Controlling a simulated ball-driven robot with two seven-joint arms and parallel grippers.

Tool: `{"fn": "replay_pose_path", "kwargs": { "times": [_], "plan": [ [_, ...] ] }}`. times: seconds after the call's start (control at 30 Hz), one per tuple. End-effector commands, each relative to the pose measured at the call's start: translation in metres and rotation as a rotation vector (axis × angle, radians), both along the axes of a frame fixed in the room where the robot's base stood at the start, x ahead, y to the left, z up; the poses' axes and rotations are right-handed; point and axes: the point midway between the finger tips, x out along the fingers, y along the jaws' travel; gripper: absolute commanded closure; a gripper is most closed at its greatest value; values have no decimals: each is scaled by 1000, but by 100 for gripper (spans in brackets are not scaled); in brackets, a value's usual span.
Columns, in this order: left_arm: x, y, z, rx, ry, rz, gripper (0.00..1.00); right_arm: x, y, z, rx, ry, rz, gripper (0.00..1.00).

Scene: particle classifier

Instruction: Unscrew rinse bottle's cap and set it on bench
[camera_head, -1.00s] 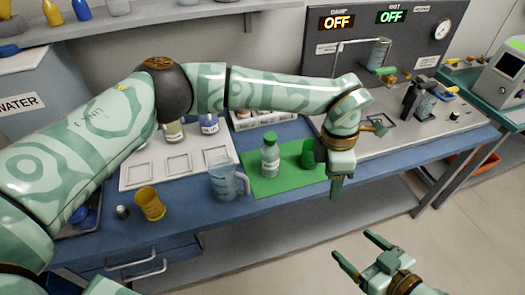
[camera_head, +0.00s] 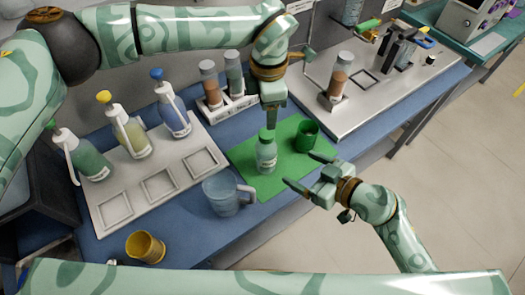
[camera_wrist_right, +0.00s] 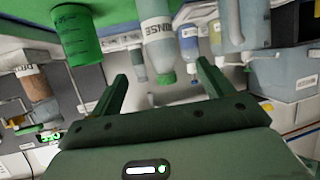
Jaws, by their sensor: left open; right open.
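The rinse bottle (camera_head: 266,157) stands upright on the green mat (camera_head: 243,153), with its green cap (camera_head: 265,135) on top. My left gripper (camera_head: 271,122) points down directly above the cap; it is open, and I cannot tell whether its fingers touch the cap. My right gripper (camera_head: 305,171) is open and empty, at the right of the bottle with its fingers towards it. In the right wrist view the bottle (camera_wrist_right: 157,35), labelled RINSE, appears upside down ahead, between the right fingertips (camera_wrist_right: 162,78) and apart from them.
A green cup (camera_head: 307,135) stands on the mat close to my right gripper. A clear jug (camera_head: 226,193) stands left of the bottle. A white tray (camera_head: 128,208) with spray bottles is farther left. A yellow cup (camera_head: 145,247) is at the front. Bare blue bench shows around the mat.

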Motion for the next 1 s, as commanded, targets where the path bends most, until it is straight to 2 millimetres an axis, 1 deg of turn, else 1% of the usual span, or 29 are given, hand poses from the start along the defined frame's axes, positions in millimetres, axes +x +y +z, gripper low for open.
{"fn": "replay_pose_path", "kwargs": {
  "times": [0.03,0.3,0.5,0.6,0.73,1.0],
  "plan": [
    [0,0,0,0,0,0,46,8,8,-3,1,-3,-1,20],
    [0,0,0,0,0,1,46,48,52,-28,-1,-2,1,20],
    [0,0,0,0,0,1,46,72,78,-43,-1,-3,1,20],
    [0,0,0,0,0,1,46,79,86,-48,-1,-1,1,20],
    [0,0,0,0,0,1,46,84,92,-51,-1,-1,0,20],
    [0,0,0,0,0,1,46,85,93,-52,-1,-1,-1,20]
  ]
}}
